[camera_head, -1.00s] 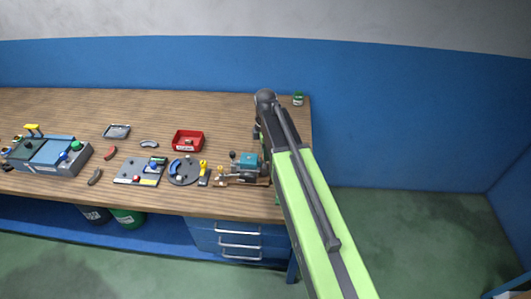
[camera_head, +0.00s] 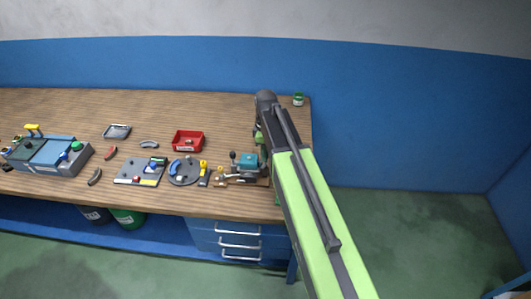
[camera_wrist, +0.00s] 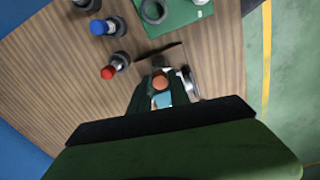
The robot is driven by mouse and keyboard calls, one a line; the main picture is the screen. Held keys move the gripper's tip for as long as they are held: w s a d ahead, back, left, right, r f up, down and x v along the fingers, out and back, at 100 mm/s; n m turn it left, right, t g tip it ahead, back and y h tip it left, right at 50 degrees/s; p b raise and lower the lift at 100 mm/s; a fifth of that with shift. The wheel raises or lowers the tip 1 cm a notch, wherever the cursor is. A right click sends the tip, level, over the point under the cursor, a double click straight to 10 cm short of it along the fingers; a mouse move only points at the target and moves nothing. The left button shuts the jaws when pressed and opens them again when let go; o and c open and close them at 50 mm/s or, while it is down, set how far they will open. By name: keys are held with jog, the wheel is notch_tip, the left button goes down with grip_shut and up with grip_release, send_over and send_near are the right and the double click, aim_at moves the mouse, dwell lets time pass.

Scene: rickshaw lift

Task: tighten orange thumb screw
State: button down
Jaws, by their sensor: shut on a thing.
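The orange thumb screw (camera_wrist: 160,82) shows as a round orange head in the wrist view, between the two dark fingers of my gripper (camera_wrist: 161,80). My gripper is shut on it. A light teal part (camera_wrist: 162,100) lies just below the orange head in the picture. The screw's shaft and the exact finger contact are hidden. In the head view a teal-topped fixture (camera_head: 248,162) stands near the bench's right end, just left of my arm. My arm hides the gripper and the orange screw there.
In the wrist view, a blue-topped knob (camera_wrist: 97,27), a red-topped knob (camera_wrist: 108,72) and a green plate (camera_wrist: 170,15) lie nearby. In the head view, a red tray (camera_head: 188,141) and a round grey plate (camera_head: 184,172) lie left of the fixture. Bare wood is behind them.

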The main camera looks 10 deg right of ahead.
jog(key=m, duration=0.6)
jog(key=shift+s, duration=0.15)
jog(key=m, duration=0.7)
dwell(0.3)
jog(key=shift+a, duration=0.1)
jog(key=c, duration=1.2)
grip_release()
notch_tip(320, 180, up, 17)
jog(key=p, duration=1.7)
jog(key=shift+r, duration=0.2)
